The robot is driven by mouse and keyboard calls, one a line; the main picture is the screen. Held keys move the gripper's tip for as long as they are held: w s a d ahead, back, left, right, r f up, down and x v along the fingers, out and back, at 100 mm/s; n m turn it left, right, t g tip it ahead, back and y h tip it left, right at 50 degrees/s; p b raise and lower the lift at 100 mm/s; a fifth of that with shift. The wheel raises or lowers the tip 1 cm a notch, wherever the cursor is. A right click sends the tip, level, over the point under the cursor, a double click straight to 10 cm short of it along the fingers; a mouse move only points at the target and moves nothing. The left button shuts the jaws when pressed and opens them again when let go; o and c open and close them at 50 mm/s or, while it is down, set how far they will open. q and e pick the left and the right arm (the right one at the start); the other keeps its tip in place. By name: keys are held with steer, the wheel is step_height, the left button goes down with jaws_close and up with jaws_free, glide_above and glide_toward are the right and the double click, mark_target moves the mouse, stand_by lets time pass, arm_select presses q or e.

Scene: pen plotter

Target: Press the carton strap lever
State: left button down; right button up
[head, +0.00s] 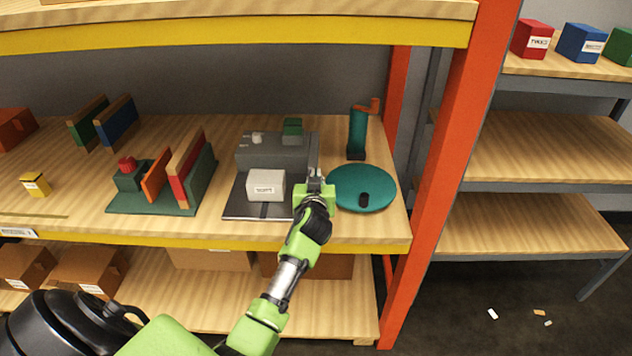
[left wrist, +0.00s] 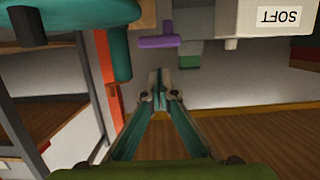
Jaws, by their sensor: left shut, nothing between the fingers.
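A grey machine (head: 270,157) stands on a dark base plate (head: 240,205) on the middle shelf. A green block (head: 292,128) and a small pale knob (head: 257,138) sit on its top. A white carton labelled SOFT (head: 266,184) sits before it; it also shows upside down in the left wrist view (left wrist: 235,18). A short purple bar (left wrist: 158,42) shows beyond my fingertips there; I cannot tell if it is the lever. My left gripper (head: 314,180) is shut and empty at the machine's right end, right of the carton. It hides part of that end. My right gripper is not in view.
A teal round disc (head: 350,187) lies close right of my gripper, with a teal post (head: 357,133) behind it. The orange upright (head: 445,150) stands farther right. A green rack (head: 150,200) with panels stands left. The yellow shelf edge (head: 200,241) runs below.

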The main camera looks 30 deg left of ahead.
arm_select(q)
step_height(320, 180, down, 2)
steer(key=shift+s+f, duration=0.1)
steer(key=shift+f, duration=0.05)
stand_by(0.3)
